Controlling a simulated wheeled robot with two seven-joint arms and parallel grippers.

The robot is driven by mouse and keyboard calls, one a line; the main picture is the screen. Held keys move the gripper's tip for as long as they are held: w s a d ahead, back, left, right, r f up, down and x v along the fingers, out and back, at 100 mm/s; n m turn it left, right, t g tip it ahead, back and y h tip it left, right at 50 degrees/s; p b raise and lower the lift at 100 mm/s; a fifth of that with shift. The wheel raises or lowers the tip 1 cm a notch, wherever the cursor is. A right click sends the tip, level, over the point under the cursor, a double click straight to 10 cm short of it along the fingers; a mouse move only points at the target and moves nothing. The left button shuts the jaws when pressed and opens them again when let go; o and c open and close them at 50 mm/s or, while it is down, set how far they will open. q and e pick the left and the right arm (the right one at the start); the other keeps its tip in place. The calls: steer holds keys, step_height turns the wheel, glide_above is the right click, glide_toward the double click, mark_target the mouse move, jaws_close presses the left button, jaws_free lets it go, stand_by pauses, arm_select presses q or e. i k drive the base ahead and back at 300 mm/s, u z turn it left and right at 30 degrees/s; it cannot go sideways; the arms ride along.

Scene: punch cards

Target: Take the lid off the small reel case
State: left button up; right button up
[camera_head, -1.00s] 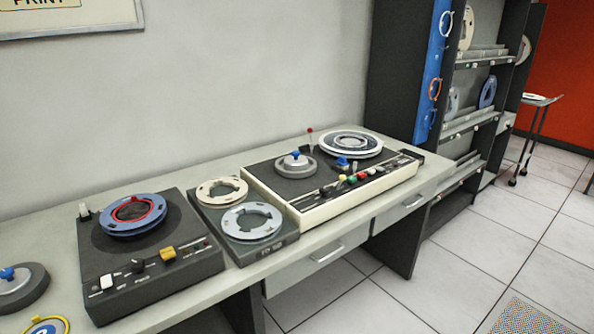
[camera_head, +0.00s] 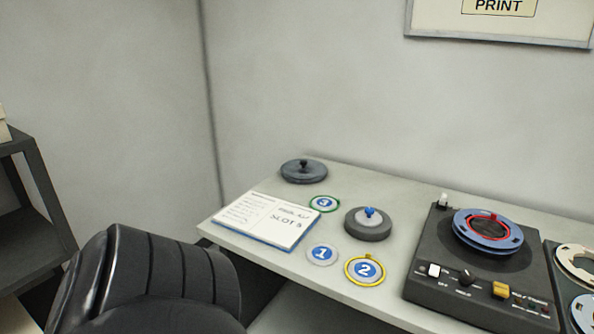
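A small round dark grey case with a lighter top and a blue knob (camera_head: 368,223) sits on the desk, left of the black tape machine. A flat dark round piece with a black knob (camera_head: 304,171) lies farther back on the desk. I cannot tell for certain which of these is the small reel case. Both look closed, and their insides are hidden. Neither of my grippers is in view.
The desk (camera_head: 400,187) holds an open booklet (camera_head: 276,221), round tags in green (camera_head: 324,204), white (camera_head: 322,255) and yellow (camera_head: 365,270), and a tape machine (camera_head: 430,264) with a blue reel (camera_head: 487,230). A black padded chair (camera_head: 150,280) stands before its left end. Shelving (camera_head: 40,190) is at far left.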

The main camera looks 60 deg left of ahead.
mark_target(302, 171)
steer(key=u, duration=2.95)
steer(key=k, duration=0.3)
steer(key=z, duration=0.15)
